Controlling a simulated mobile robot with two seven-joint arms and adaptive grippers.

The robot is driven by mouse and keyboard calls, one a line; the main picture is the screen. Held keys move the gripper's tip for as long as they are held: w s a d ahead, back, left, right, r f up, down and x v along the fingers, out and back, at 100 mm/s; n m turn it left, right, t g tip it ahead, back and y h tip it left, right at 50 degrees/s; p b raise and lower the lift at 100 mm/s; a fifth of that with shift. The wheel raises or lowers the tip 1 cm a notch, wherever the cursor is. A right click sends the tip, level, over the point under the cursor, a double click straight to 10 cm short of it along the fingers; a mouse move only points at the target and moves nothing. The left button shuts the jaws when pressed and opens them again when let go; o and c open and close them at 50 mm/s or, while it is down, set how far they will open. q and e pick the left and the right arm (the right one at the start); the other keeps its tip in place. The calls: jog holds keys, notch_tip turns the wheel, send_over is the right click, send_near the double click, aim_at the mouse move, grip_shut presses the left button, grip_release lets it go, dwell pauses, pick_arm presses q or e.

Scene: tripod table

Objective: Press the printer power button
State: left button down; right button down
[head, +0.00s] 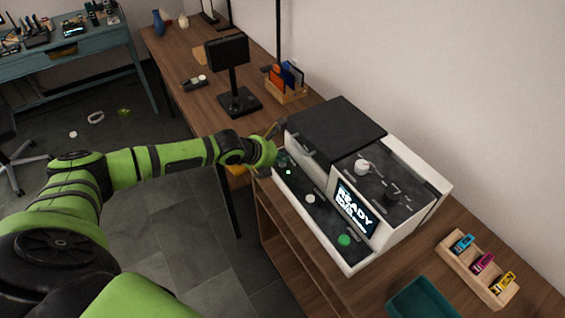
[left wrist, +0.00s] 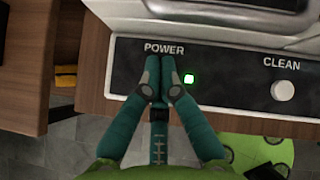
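The printer (head: 335,130) stands on the wooden desk, white with a black top and dark front strip. Its lit screen (head: 354,212) reads READY with smaller text below. In the left wrist view the POWER label (left wrist: 164,48) shows on the strip (left wrist: 235,85), and a small green light (left wrist: 189,78) glows to the right of my fingertips. My left gripper (left wrist: 160,66) has its teal fingertips together just below the label, at or over the strip; contact cannot be told. The power button itself is not visible and may be hidden behind the fingers. My right gripper is not in view.
A white CLEAN button (left wrist: 283,90) lies right of the light. A green button (head: 344,240) is farther along the strip. A monitor stand (head: 238,98), an organizer (head: 288,90), a cartridge holder (head: 478,268) and a teal tray (head: 422,298) surround the printer.

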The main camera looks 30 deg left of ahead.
aim_at(280, 165)
pick_arm(q)
jog(key=shift+f, duration=0.3)
dwell(0.5)
jog(key=shift+r+p, duration=0.6)
jog(key=shift+r, duration=0.15)
notch_tip(280, 165, up, 6)
jog(key=p, duration=0.5)
jog(key=shift+p, duration=0.35)
jog(key=shift+s+f, duration=0.1)
jog(key=shift+s, duration=0.05)
